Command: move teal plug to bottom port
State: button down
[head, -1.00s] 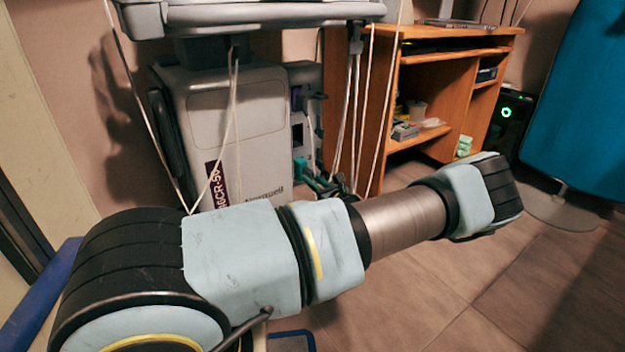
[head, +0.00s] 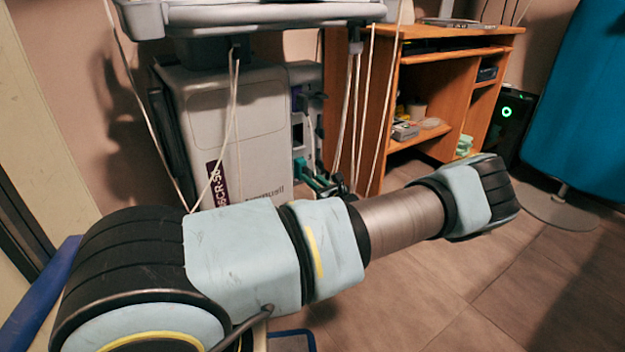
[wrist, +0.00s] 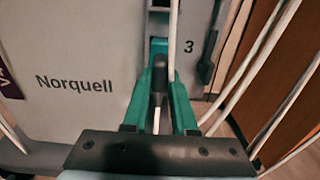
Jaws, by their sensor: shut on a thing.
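My gripper (wrist: 158,68) has two teal-green fingers that come together in front of the pale cabinet, close to its right edge. They are shut on the teal plug (wrist: 158,46), whose teal top shows between the fingertips; the rest is mostly hidden. In the head view the gripper (head: 323,184) is small and partly hidden behind my arm and the cables. A printed "3" (wrist: 188,47) is on the panel just right of the fingertips. I cannot tell whether the plug touches a port. The bottom port is not clearly visible.
The pale cabinet (head: 240,115) carries a "Norquell" label. White cables (head: 362,110) hang beside the gripper, and one crosses in front of the fingertips in the wrist view. A wooden desk (head: 385,85) stands at right. The floor (head: 440,290) at lower right is clear.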

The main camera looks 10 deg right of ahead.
jog(key=shift+p+x, duration=0.7)
jog(key=shift+x, duration=0.25)
dwell(2.4)
jog(key=shift+w+f+p, duration=0.1)
jog(key=shift+f+p, duration=0.05)
jog(key=shift+p, duration=0.2)
dwell(1.2)
jog(key=c, duration=0.6)
grip_release()
jog(key=shift+c, duration=0.2)
jog(key=shift+o, duration=0.4)
jog(key=shift+p+v, duration=0.7)
jog(key=shift+v, duration=0.65)
